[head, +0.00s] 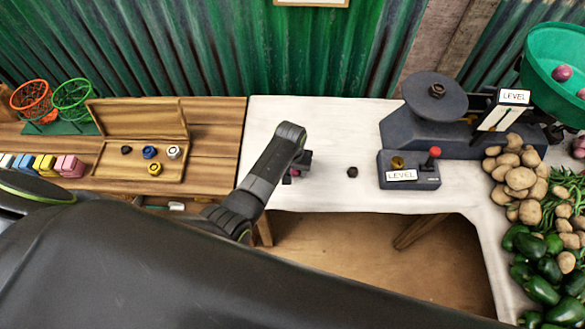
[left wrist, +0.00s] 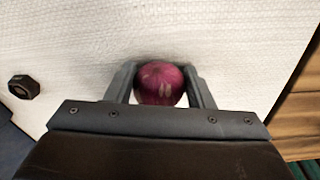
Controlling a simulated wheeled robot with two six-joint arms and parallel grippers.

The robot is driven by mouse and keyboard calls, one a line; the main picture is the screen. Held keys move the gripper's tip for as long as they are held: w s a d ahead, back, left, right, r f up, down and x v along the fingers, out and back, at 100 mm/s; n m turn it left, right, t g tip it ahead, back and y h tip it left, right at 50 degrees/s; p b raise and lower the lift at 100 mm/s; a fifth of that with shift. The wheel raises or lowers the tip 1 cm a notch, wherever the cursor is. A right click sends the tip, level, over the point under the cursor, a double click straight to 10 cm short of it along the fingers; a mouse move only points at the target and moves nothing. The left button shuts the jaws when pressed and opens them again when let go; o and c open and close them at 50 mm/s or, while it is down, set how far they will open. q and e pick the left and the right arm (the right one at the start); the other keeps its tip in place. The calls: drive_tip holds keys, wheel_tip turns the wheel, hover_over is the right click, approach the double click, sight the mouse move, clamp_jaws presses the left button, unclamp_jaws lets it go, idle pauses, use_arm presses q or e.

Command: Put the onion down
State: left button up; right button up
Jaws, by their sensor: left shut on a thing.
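My left gripper (head: 296,170) is over the white table, left of the small dark weight (head: 352,172). It is shut on the onion (left wrist: 161,83), which is round and purple-red and sits between the two fingers in the left wrist view. In the head view the gripper hides nearly all of the onion. The onion is at or just above the white tabletop (head: 325,130); I cannot tell whether it touches. My right gripper is not in view.
The dark weight also shows in the left wrist view (left wrist: 24,87), apart from the gripper. A dark balance (head: 440,135) and a control box with a red knob (head: 408,172) stand to the right. Potatoes (head: 520,178) lie beyond. A wooden weight box (head: 140,172) is left.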

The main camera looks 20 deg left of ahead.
sight(292, 171)
use_arm(q)
drive_tip(key=o, duration=1)
drive_tip(key=shift+r, duration=0.65)
drive_tip(key=shift+s+r+p, duration=0.15)
drive_tip(key=shift+r, duration=1.65)
drive_tip(key=shift+s+r+p, duration=0.15)
drive_tip(key=shift+s+r, duration=0.05)
drive_tip(key=shift+r, duration=1.65)
drive_tip(key=shift+s+r+p, duration=0.15)
drive_tip(key=shift+r, duration=1.65)
